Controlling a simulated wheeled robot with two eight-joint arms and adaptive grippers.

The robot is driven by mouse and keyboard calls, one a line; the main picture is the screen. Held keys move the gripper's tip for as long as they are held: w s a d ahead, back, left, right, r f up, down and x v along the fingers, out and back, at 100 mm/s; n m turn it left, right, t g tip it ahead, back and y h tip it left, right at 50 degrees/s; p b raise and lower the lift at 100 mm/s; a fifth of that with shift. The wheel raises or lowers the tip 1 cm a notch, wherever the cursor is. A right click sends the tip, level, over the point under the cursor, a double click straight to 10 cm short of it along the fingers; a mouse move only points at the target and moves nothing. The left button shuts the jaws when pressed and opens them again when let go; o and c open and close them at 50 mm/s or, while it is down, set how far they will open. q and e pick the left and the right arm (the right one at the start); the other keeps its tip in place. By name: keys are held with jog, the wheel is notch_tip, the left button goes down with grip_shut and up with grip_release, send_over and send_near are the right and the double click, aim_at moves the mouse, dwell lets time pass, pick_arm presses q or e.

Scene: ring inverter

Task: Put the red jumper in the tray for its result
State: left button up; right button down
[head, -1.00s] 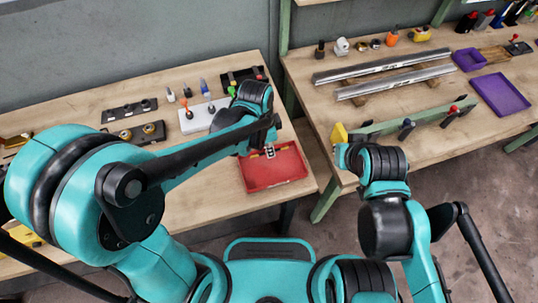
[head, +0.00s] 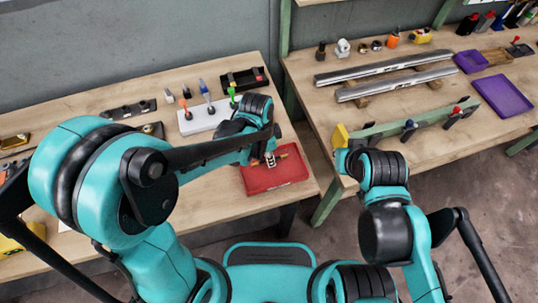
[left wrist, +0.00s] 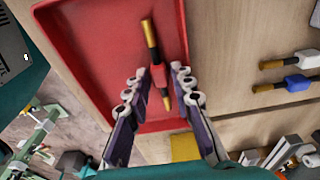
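The red jumper (left wrist: 158,76), with gold-coloured ends, lies over the floor of the red tray (left wrist: 95,45) in the left wrist view. One end points towards my left gripper (left wrist: 154,88). The fingers are spread apart on either side of that near end, with gaps to it. In the head view the red tray (head: 285,181) sits at the front right of the left bench, with my left gripper (head: 268,161) over its back part and the jumper (head: 284,153) partly hidden. Whether the jumper touches the tray floor is hard to tell. My right arm is at right; its fingers are hidden.
A white block (head: 203,119) with upright pieces stands behind the tray, beside a black holder (head: 243,78). A blue jumper (left wrist: 298,83) and a white jumper (left wrist: 305,58) lie to the right in the wrist view. Purple trays (head: 503,96) are on the right bench.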

aim_at(264, 160)
pick_arm(q)
jog(key=shift+r, duration=0.1)
jog(key=shift+r+p, duration=0.3)
jog(key=shift+r, duration=0.05)
notch_tip(264, 160, up, 11)
jog(key=a+p, duration=0.1)
jog(key=p, duration=0.3)
jog(key=s+a+r+n+t, duration=0.3)
jog(key=a+n, duration=0.4)
jog(key=a, duration=0.1)
jog(key=s+a+r+n+t+y, duration=0.1)
jog(key=s+a+r+n+t, duration=0.2)
jog(key=a+n, duration=0.4)
jog(key=shift+s+a+t, duration=0.15)
jog(key=shift+a+t, duration=0.25)
jog(key=shift+a, duration=0.2)
